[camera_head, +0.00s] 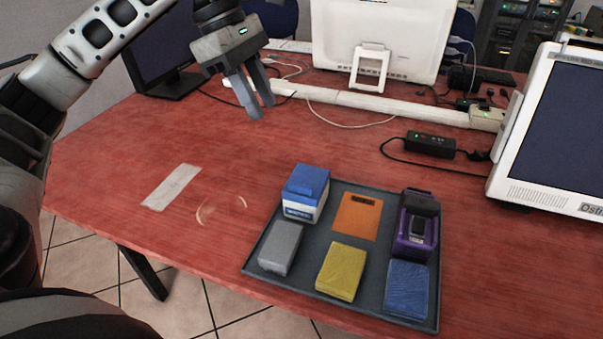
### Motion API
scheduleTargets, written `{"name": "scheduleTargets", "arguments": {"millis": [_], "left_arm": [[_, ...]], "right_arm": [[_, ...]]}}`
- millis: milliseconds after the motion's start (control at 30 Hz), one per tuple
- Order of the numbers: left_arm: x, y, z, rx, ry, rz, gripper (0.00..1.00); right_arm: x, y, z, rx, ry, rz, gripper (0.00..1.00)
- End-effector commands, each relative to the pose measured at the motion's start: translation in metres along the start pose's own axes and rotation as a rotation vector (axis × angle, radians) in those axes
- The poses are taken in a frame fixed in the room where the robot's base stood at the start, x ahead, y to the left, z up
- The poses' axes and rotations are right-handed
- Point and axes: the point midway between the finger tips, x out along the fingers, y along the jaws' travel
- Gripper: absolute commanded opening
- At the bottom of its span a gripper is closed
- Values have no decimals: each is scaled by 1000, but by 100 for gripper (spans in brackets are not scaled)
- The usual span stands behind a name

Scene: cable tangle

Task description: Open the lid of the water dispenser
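I cannot make out a clear water dispenser in the head view. A small white box with a blue top (306,191) stands in the back left part of a dark grey tray (343,194); its blue top appears to be down. A purple case with a dark upper part (415,226) stands at the tray's back right. My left gripper (263,111) hangs above the red table, behind and left of the tray. Its two fingers point down with a gap between them and nothing held. My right gripper is out of view.
A white monitor (545,130) stands at right. A black adapter (428,145) and cables lie behind. The table's left part is mostly clear.

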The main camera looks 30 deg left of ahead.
Motion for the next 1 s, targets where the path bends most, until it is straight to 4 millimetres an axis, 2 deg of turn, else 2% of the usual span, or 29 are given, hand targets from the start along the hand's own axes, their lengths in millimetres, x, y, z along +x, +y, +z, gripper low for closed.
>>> {"name": "scheduleTargets", "arguments": {"millis": [167, 500, 700, 833, 1000], "left_arm": [[22, -1, -3, 0, 11, -3, 30], [96, -1, -2, 0, 8, -5, 30], [132, -1, -2, 0, 6, -3, 30], [147, -1, -2, -1, 5, -2, 30], [155, -1, -2, 0, 5, -1, 30]], "right_arm": [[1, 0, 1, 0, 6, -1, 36], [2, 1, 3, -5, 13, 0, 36], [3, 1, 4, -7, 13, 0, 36], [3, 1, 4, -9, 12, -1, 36], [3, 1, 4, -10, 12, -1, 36]]}}
